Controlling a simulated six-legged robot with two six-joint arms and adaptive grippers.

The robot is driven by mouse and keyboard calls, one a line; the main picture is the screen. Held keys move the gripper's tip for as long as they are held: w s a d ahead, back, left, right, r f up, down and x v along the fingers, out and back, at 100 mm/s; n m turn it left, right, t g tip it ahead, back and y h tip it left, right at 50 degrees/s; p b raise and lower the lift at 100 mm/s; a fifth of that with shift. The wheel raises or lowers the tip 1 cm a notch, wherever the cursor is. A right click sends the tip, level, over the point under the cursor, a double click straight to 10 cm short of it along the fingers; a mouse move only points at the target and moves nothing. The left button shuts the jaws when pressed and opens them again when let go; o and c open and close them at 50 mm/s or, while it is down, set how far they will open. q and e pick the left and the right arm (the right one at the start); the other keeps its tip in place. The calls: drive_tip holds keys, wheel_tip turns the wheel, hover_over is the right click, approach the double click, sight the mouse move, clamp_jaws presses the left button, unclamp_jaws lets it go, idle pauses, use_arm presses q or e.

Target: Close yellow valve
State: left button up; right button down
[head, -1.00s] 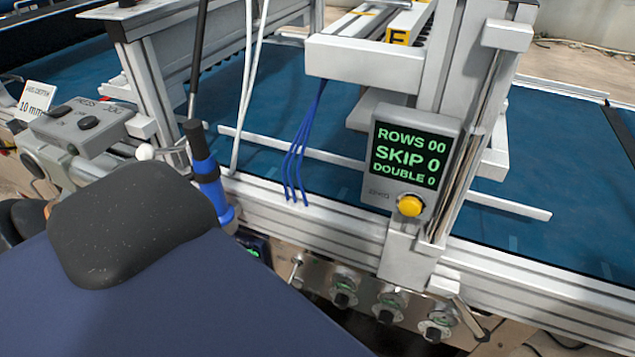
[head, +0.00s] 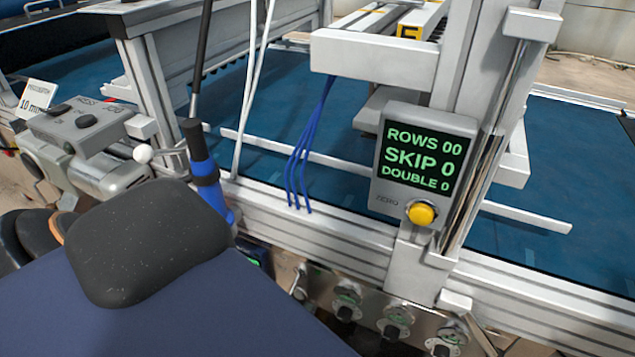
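I see no valve that is clearly yellow. A row of small round fittings with black knobs sits on the metal panel (head: 370,306) under the machine's front rail; one knob (head: 396,322) is near the bottom centre. Their colours are hard to tell, and the lower part of the panel is cut off by the picture edge. Neither of my grippers can be made out.
A counter box (head: 390,200) reading ROWS 00, SKIP 0, DOUBLE 0 has a yellow round button (head: 421,213). Blue tubes (head: 298,165) hang over the blue belt (head: 565,190). A grey press-jog box (head: 80,128) stands left. A dark rounded body covers the lower left.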

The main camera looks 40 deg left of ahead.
use_arm(q)
drive_tip(key=shift+f, duration=0.15)
drive_tip(key=shift+c, duration=0.4)
clamp_jaws()
drive_tip(key=shift+w, duration=0.1)
drive_tip(key=shift+w+d+m, duration=0.15)
drive_tip(key=shift+d+m, duration=0.2)
drive_tip(key=shift+m, duration=0.4)
drive_tip(key=shift+w+d+m, duration=0.1)
drive_tip(key=shift+d+m, duration=0.2)
drive_tip(key=shift+m, duration=0.45)
drive_tip(key=shift+o, duration=0.4)
unclamp_jaws()
drive_tip(key=shift+s, duration=0.15)
